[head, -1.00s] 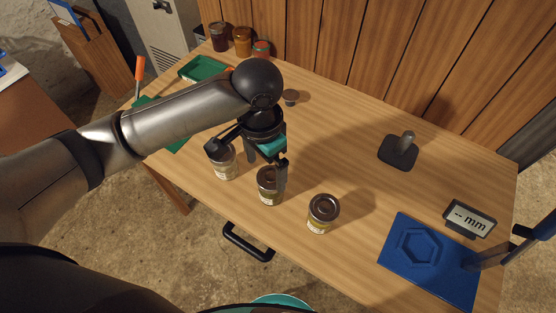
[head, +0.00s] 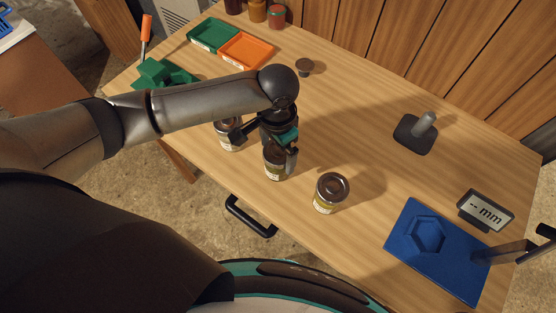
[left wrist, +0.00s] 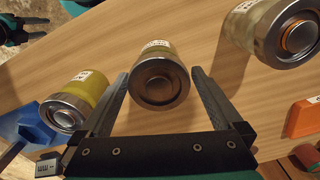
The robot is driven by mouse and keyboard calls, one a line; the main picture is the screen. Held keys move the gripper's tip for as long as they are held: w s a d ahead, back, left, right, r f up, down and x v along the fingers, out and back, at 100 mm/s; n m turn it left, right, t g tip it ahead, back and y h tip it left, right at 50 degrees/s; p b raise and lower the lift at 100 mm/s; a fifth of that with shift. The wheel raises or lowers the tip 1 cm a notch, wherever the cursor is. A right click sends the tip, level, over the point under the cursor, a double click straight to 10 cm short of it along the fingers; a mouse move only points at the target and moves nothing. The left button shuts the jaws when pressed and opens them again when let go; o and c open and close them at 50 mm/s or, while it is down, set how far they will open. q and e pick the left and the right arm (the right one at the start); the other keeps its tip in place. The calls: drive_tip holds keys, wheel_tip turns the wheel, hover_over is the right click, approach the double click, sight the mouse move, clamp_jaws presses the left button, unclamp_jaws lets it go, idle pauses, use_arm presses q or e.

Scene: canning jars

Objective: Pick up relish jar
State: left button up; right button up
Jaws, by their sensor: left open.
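Three glass jars with metal lids stand upright in a row near the table's front edge: a left jar (head: 228,139), a middle jar (head: 274,168) and a right jar (head: 329,193). I cannot read which label says relish. My left gripper (head: 264,150) is open over the middle jar, partly hiding it. In the left wrist view the fingers (left wrist: 160,76) lie on either side of the middle jar (left wrist: 159,82), with gaps showing. The right jar (left wrist: 66,108) has yellow-green contents there; the left jar (left wrist: 284,32) is at upper right.
A blue fixture (head: 408,257) and a mm display (head: 485,210) are at the right. A dark stand (head: 415,135) is at the back. Green (head: 207,31) and orange (head: 243,53) trays are at the far left. The table's middle is clear.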

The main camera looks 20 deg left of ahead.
use_arm(q)
drive_tip(key=f, duration=0.2)
drive_tip(key=f+b, duration=0.1)
drive_tip(key=f, duration=0.1)
drive_tip(key=shift+w+d+f, duration=0.1)
drive_tip(key=shift+d+f, duration=0.1)
drive_tip(key=shift+f, duration=0.1)
drive_tip(key=shift+r, duration=0.1)
clamp_jaws()
idle(0.5)
